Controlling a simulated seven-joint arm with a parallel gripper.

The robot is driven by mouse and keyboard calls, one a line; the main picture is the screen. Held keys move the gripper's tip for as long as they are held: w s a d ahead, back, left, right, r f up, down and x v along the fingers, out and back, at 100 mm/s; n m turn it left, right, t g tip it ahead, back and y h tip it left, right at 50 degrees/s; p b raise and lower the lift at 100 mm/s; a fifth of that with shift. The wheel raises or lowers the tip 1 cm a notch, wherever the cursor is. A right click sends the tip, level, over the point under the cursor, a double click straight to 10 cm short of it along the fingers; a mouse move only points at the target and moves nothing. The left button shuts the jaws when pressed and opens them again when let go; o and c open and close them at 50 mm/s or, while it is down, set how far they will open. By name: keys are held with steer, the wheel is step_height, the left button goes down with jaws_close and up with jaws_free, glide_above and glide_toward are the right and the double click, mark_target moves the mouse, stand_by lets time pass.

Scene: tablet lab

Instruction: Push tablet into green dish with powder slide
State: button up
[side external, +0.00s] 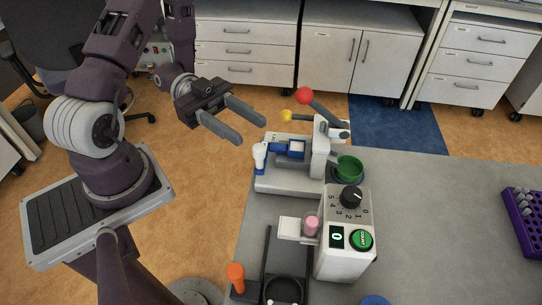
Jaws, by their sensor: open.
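My gripper (250,131) is open and empty, held in the air to the left of and above the tablet press (319,150). The press is white with a red-knobbed lever (305,96) and a yellow knob (286,116). A blue slide (275,153), which looks like the powder slide, lies on the press's left part, with a white upright piece (259,155) at its left end. The green dish (348,168) sits at the press's right side. I cannot make out a tablet; the dish's inside is too small to tell.
A white counter box (345,235) with a black dial and green button stands in front of the press. Beside it are a pink-filled cup (311,225), an orange-knobbed device (236,278) and a black bowl (283,291). A purple rack (524,220) is far right. The grey table (440,230) between is clear.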

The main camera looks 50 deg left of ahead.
mark_target(264, 154)
step_height(264, 154, down, 4)
steer(key=shift+r, duration=0.1)
steer(key=d, duration=0.3)
steer(key=w+d, duration=0.1)
steer(key=d, duration=0.3)
steer(key=shift+w, duration=0.2)
jaws_close()
stand_by(0.9)
